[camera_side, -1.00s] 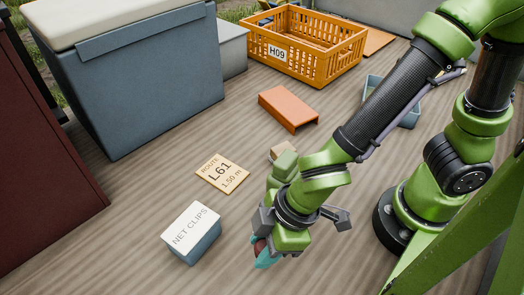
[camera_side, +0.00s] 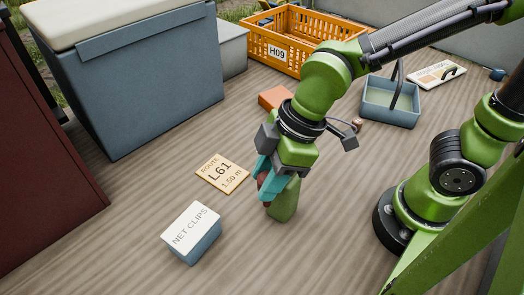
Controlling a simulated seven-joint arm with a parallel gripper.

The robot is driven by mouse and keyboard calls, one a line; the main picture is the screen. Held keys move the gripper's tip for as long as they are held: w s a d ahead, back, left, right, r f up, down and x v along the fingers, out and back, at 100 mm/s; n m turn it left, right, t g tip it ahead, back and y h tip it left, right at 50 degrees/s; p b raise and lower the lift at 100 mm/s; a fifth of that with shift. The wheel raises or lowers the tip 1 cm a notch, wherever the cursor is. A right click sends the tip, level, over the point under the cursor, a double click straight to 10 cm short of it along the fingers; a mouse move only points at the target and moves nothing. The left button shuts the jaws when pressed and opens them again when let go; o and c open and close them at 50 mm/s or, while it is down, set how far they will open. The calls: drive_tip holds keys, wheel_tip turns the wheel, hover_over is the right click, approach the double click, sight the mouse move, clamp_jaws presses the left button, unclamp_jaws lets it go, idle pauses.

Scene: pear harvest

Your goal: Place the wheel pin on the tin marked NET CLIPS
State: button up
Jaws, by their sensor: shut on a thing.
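The tin marked NET CLIPS (camera_side: 193,236) stands on the deck at lower left, blue-grey with a white labelled lid. Its lid is bare. My gripper (camera_side: 265,187) points down, above and to the right of the tin, clear of it. Its teal fingers are shut on a small dark reddish-brown thing (camera_side: 262,179). The fingers hide most of this thing, so I cannot tell its shape or confirm that it is the wheel pin. A rounded green thing (camera_side: 284,205) shows right beside the fingertips; I cannot tell whether they touch.
A card marked L61 (camera_side: 222,174) lies flat behind the tin. An orange-brown piece (camera_side: 273,97) is partly behind my gripper. A blue-grey basket (camera_side: 390,116), a small brown thing (camera_side: 357,124) and an orange crate (camera_side: 281,55) are farther back. Left stands a large blue cooler (camera_side: 150,90).

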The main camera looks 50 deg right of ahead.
drive_tip(key=shift+d+r+n+g, duration=0.2)
drive_tip(key=shift+d+n+g, duration=0.2)
drive_tip(key=shift+n, duration=0.5)
drive_tip(key=shift+s+r+n+y, duration=0.15)
drive_tip(key=shift+n+y, duration=0.15)
drive_tip(key=shift+n, duration=0.2)
drive_tip(key=n, duration=0.1)
drive_tip(key=s+n+g, duration=0.1)
drive_tip(key=n, duration=0.1)
drive_tip(key=shift+s+a+r+g, duration=0.15)
drive_tip(key=shift+a+g, duration=0.15)
drive_tip(key=shift+a, duration=0.1)
drive_tip(key=shift+a+n, duration=0.2)
drive_tip(key=shift+n, duration=0.2)
drive_tip(key=shift+w+a+f, duration=0.85)
drive_tip(key=shift+w+a, duration=0.95)
drive_tip(key=shift+a, duration=0.1)
drive_tip(key=shift+w+a+f, duration=0.8)
drive_tip(key=shift+w+a, duration=1)
drive_tip(key=shift+a, duration=0.05)
drive_tip(key=shift+w+a+f, duration=0.85)
drive_tip(key=shift+w+a, duration=0.95)
drive_tip(key=shift+a, duration=0.1)
drive_tip(key=shift+f, duration=0.1)
drive_tip(key=o, duration=1.1)
drive_tip(key=shift+c, duration=0.2)
